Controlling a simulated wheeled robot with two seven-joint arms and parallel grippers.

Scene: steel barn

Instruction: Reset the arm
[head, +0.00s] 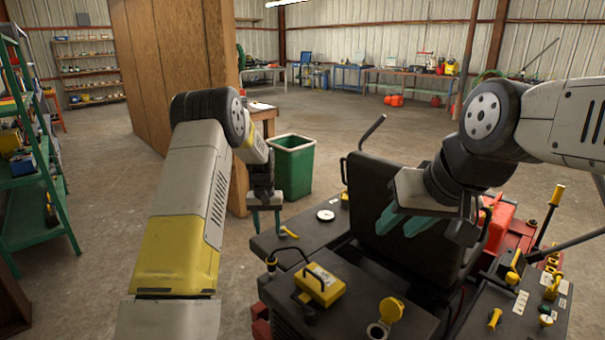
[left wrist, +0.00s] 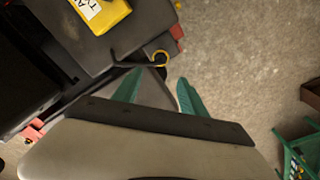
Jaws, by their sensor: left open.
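My left gripper (head: 266,222) hangs pointing down near the left edge of a dark ride-on machine (head: 320,265) in the head view. In the left wrist view its two teal fingers (left wrist: 160,77) are spread apart with nothing between them. My right gripper (head: 404,221) is in front of the machine's black seat (head: 370,190) in the head view. Its teal fingers stand apart and I see nothing held between them. Both arms are bent and raised over the machine.
A yellow box (head: 320,285) and a yellow cap (head: 391,310) are on the machine's dark top. A green bin (head: 292,165) stands behind my left gripper. Green shelving (head: 35,205) is at the left, and a wooden panel (head: 150,75) stands behind my left arm. The concrete floor between is clear.

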